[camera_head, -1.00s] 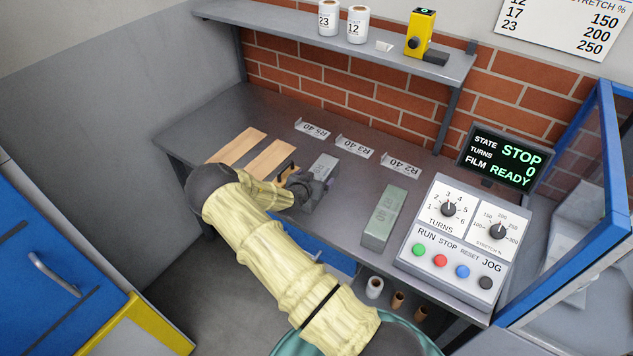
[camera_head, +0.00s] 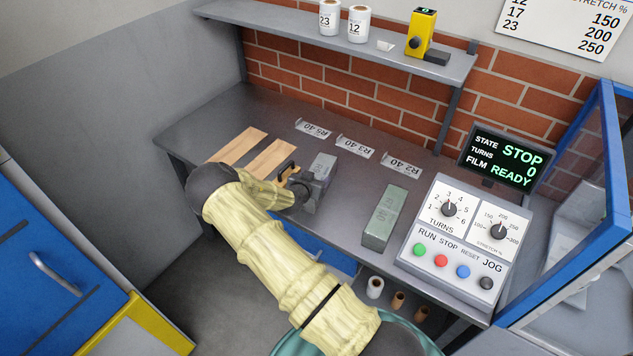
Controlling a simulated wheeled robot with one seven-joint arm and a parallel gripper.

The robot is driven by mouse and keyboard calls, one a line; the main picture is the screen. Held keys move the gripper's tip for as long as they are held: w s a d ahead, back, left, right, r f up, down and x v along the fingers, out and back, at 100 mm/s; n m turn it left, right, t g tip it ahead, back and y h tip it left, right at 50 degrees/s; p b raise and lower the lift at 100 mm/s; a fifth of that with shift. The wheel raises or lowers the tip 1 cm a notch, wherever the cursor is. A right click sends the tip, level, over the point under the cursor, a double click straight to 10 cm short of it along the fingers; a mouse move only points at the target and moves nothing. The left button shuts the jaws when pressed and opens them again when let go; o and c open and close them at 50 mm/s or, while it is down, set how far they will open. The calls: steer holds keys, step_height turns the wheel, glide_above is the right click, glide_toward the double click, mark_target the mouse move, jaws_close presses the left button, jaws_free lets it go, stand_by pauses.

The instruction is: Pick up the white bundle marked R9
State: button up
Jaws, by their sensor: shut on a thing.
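I cannot tell whether the bundle is clear of the bench. A grey-green bundle (camera_head: 380,218) lies to the right, apart from my gripper, with no readable R9 mark.
Cards R5 40 (camera_head: 313,128), R3 40 (camera_head: 355,146) and R2 40 (camera_head: 401,165) stand along the back. Two wooden boards (camera_head: 237,146) lie at left. A control panel (camera_head: 462,235) and a screen (camera_head: 503,158) are at right. A shelf (camera_head: 290,27) overhangs the back.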

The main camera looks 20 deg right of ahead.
steer(key=shift+r, duration=0.15)
step_height(320, 180, up, 10)
steer(key=b, duration=0.2)
stand_by(0.4)
steer(key=shift+s+d, duration=0.1)
stand_by(0.4)
